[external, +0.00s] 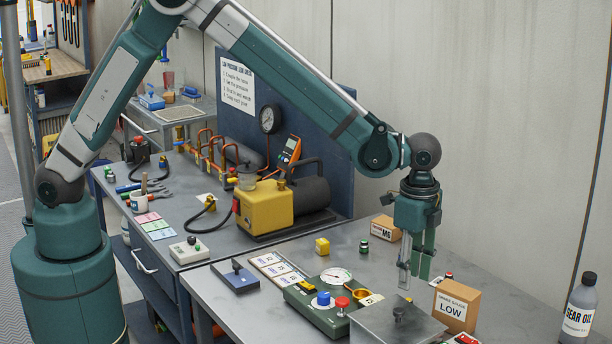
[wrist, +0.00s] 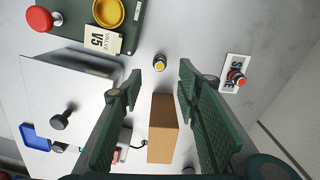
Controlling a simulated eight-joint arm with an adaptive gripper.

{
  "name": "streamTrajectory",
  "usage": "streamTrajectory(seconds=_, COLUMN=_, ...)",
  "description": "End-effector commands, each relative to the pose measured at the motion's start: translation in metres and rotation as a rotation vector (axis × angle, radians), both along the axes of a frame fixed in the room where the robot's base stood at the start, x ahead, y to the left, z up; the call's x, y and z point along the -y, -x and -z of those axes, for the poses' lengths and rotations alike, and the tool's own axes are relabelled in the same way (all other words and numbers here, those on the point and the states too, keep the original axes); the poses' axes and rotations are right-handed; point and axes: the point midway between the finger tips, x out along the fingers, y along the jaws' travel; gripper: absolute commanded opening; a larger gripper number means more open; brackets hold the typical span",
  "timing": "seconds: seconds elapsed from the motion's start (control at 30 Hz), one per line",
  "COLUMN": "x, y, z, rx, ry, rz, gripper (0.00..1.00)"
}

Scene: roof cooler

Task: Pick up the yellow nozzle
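A small round yellow-topped piece with a dark base, which looks like the yellow nozzle (wrist: 161,62), stands on the grey bench in the wrist view. It appears just beyond my fingertips, in line with the space between them. In the external view a small bit of yellow (external: 408,299) shows below my gripper, by the grey metal box; most of it is hidden. My gripper (external: 414,280) points down above the bench, open and empty. In the wrist view its two green fingers (wrist: 160,80) are spread apart with nothing between the tips.
A cardboard gauge box (external: 457,306) stands close by, right of my gripper. The grey metal box (external: 385,325) stands in front. A green panel (external: 318,312) with a red button and yellow cup (external: 367,297) lies left. A red-topped piece (wrist: 236,77) lies on a white label.

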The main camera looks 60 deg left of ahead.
Motion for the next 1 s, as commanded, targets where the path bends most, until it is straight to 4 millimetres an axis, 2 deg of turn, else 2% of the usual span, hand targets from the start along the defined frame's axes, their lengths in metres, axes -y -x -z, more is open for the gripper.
streamTrajectory(seconds=0.13, x=0.000, y=0.000, z=0.003, rx=0.000, ry=0.000, rz=0.000, gripper=0.33)
streamTrajectory(seconds=0.43, x=0.000, y=0.000, z=0.024, rx=0.000, ry=0.000, rz=0.000, gripper=0.33)
streamTrajectory(seconds=0.83, x=0.000, y=0.000, z=0.027, rx=0.000, ry=0.000, rz=0.000, gripper=0.33)
streamTrajectory(seconds=1.0, x=0.000, y=0.000, z=0.038, rx=0.000, ry=0.000, rz=0.000, gripper=0.33)
